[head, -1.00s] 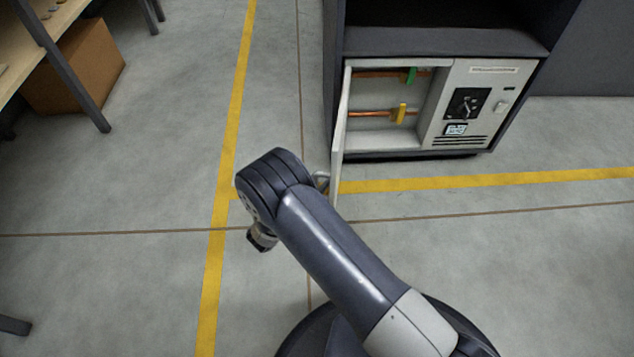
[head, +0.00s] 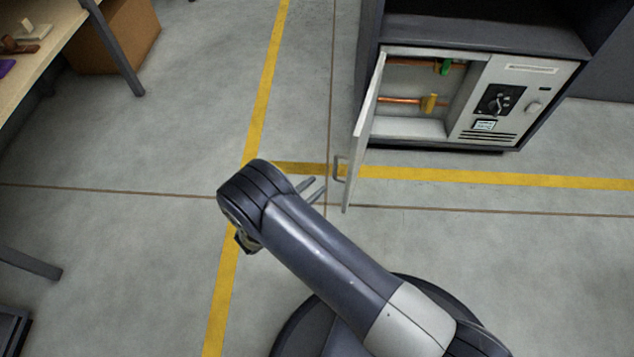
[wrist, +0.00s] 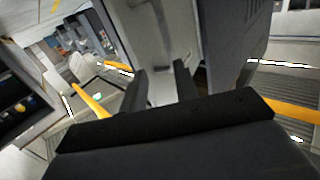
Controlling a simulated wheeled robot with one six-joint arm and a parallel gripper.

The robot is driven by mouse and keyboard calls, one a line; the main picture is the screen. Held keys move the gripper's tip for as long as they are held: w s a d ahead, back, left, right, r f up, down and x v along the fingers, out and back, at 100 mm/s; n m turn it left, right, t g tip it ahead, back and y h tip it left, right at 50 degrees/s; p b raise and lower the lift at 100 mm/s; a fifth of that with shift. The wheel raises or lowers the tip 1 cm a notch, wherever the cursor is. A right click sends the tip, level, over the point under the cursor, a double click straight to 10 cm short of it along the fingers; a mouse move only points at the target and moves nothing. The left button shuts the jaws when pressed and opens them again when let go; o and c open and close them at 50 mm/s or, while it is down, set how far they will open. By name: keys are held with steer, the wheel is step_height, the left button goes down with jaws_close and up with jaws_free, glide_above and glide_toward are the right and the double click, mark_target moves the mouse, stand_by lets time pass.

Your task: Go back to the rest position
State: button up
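My gripper (head: 312,190) shows partly in the head view past the end of my arm. Its two fingers are apart with nothing between them. In the wrist view my gripper (wrist: 158,74) is also open, with the pale cabinet door beyond the fingers. The door (head: 364,130) stands swung open on the left of the ink unit's lower compartment. Its handle (head: 339,168) is just right of my fingertips, with a gap between them in the head view.
Inside the open compartment are copper pipes with a green valve handle (head: 446,66) and a yellow one (head: 429,103). A panel with a black dial (head: 499,100) is to the right. A workbench (head: 38,42) and cardboard box (head: 118,35) are upper left.

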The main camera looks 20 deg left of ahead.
steer(key=b+x, duration=0.2)
steer(key=x, duration=0.4)
steer(key=shift+w+d, duration=0.15)
steer(key=shift+w, duration=0.2)
